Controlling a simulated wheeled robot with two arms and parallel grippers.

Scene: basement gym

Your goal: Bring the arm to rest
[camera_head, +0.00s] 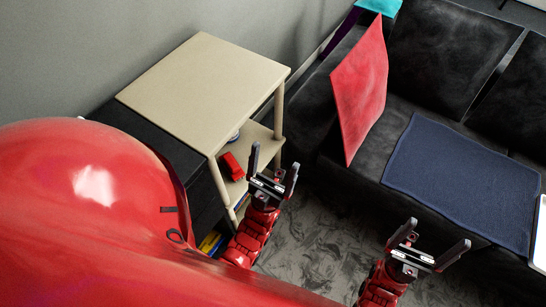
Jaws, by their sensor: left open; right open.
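My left gripper (273,168) is open and empty, its fingers pointing up in the picture, in front of the cream side table. My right gripper (428,247) is open and empty, over the floor just in front of the sofa. Both red arms rise from the bottom of the view. Neither gripper appears to hold anything. The lower part of each arm is cut off or hidden, and a large red part of my own body fills the lower left.
A cream side table (205,85) has a bare top and a red object (232,166) on its shelf. A black sofa (440,55) holds a red panel (361,90) and a dark blue cloth (462,180). Patterned grey floor (325,250) shows between the grippers.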

